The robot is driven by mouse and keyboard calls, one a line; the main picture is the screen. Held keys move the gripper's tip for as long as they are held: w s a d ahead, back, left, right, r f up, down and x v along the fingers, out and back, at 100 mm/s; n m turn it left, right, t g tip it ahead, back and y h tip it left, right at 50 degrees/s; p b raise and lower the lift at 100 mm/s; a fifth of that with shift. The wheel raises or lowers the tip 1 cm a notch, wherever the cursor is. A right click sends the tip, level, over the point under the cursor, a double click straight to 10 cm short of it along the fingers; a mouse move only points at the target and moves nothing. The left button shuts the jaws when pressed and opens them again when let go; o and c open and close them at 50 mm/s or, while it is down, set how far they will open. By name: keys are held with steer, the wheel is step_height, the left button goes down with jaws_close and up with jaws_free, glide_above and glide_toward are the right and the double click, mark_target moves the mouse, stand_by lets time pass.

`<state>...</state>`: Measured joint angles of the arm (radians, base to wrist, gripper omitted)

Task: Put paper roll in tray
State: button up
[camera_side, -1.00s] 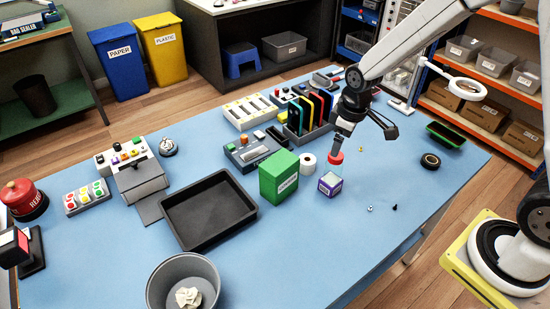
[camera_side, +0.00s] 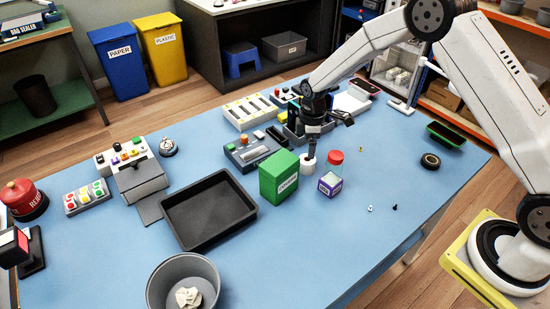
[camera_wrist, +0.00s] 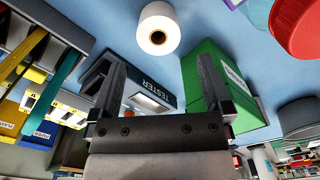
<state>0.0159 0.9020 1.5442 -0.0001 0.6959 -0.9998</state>
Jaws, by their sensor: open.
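A white paper roll (camera_side: 308,166) stands on the blue table just right of the green box. In the wrist view the paper roll (camera_wrist: 160,30) shows end-on, with its dark core hole, ahead of the fingertips. My gripper (camera_side: 311,153) is directly above the roll in the side view, pointing down. In the wrist view my gripper (camera_wrist: 160,72) has its two fingers apart, with nothing visible held between them. A black tray (camera_side: 207,211) lies empty on the table, left of the green box.
The green box (camera_side: 279,178) stands close to the roll's left. A tester (camera_side: 252,150) and a phone rack (camera_side: 304,130) are behind. A grey bin (camera_side: 183,285) with crumpled paper is at the front.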

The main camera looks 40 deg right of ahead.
mark_target(307, 159)
steer(key=shift+f, duration=1.3)
steer(key=shift+f, duration=0.15)
steer(key=shift+w+f, duration=0.1)
steer(key=shift+f, duration=2.35)
steer(key=c, duration=1.3)
steer(key=shift+r, duration=0.1)
steer(key=shift+r, duration=0.1)
steer(key=shift+r, duration=4.85)
